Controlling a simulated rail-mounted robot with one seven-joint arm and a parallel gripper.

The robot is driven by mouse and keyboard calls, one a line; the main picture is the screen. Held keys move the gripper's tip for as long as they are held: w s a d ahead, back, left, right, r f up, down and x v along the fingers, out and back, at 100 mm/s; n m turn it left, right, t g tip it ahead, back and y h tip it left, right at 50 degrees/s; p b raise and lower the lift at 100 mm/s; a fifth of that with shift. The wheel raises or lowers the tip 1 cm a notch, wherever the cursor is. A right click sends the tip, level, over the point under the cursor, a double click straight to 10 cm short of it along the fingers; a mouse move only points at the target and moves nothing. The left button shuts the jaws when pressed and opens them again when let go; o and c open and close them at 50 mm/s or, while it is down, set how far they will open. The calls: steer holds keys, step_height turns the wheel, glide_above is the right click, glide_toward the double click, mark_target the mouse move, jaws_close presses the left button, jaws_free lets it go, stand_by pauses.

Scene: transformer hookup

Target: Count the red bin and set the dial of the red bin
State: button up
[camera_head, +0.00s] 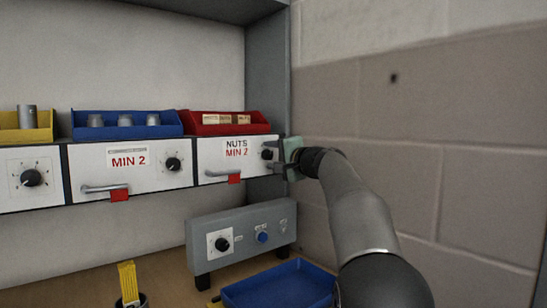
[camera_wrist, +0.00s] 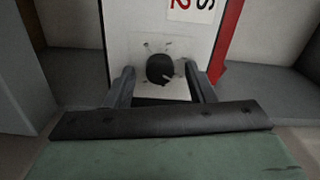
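The red bin (camera_head: 200,130) stands on the shelf at the right end of the row. A few pale, printed pieces show inside it, too small to count surely. Below it is a white drawer front marked "NUTS MIN 2" (camera_head: 237,148), with a black dial (camera_head: 267,154) at its right. My gripper (camera_head: 276,155) is at this dial, by the right end of the drawer. In the wrist view, the dial (camera_wrist: 160,68) lies between my two fingers (camera_wrist: 160,84), with a gap on each side. The fingers are open and hold nothing.
A blue bin (camera_head: 127,133) with cylinders and a yellow bin (camera_head: 26,134) stand to the left, above drawers with dials and handles. A grey control box (camera_head: 240,232) and a blue tray (camera_head: 280,288) are below. A grey post and block wall are close on the right.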

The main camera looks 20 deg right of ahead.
steer(key=b+v, duration=0.1)
steer(key=v, duration=1.6)
steer(key=shift+s+b, duration=0.25)
steer(key=shift+b, duration=0.05)
steer(key=shift+a, duration=0.1)
